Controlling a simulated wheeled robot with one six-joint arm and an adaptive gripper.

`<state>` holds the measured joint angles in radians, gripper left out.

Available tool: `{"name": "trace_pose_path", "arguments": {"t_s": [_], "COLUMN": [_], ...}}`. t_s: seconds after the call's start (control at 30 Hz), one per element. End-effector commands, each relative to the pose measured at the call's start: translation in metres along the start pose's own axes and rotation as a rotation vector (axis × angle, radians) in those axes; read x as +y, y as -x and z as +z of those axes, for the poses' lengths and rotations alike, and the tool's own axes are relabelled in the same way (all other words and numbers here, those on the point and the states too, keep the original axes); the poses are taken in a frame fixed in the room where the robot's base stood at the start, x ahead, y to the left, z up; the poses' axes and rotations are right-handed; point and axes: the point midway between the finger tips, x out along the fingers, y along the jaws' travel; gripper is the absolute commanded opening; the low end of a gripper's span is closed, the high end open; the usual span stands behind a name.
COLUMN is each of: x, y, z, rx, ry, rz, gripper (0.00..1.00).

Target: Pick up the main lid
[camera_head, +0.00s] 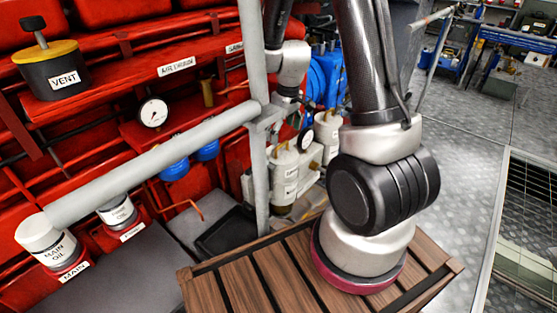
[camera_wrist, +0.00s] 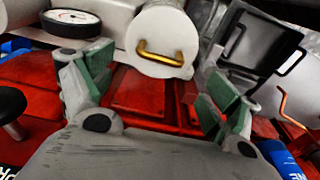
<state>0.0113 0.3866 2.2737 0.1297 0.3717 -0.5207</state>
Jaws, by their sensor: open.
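A white round lid with a brass handle (camera_wrist: 160,50) is in the upper middle of the wrist view. It seems to be the top of the front white canister (camera_head: 284,165) in the head view, whose label is too small to read, so I cannot tell if it is the main lid. My gripper (camera_wrist: 152,86) is open and empty, its green-padded fingers spread wide, with the handle beyond and between them, apart. In the head view my gripper's end is partly hidden by a grey post, just above the canister.
A grey post and sloping pipe (camera_head: 160,155) stand close to my arm. A gauge (camera_wrist: 72,20) sits beside the lid, and a black tray (camera_wrist: 262,45) on the other side. A white MAIN OIL canister (camera_head: 42,236) stands at lower left. A slatted wooden surface (camera_head: 240,285) lies in front.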

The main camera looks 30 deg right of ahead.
Motion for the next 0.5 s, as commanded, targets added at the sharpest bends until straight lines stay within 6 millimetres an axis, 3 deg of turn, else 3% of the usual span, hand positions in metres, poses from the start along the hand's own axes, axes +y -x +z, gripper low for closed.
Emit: {"name": "trace_pose_path", "arguments": {"t_s": [0.3,0.5], "x": [-0.001,-0.001], "y": [-0.047,-0.060], "z": [0.004,0.003], "rx": [-0.004,-0.001], "ry": [-0.002,-0.002], "rz": [-0.002,-0.001], "gripper": [0.89,0.89]}}
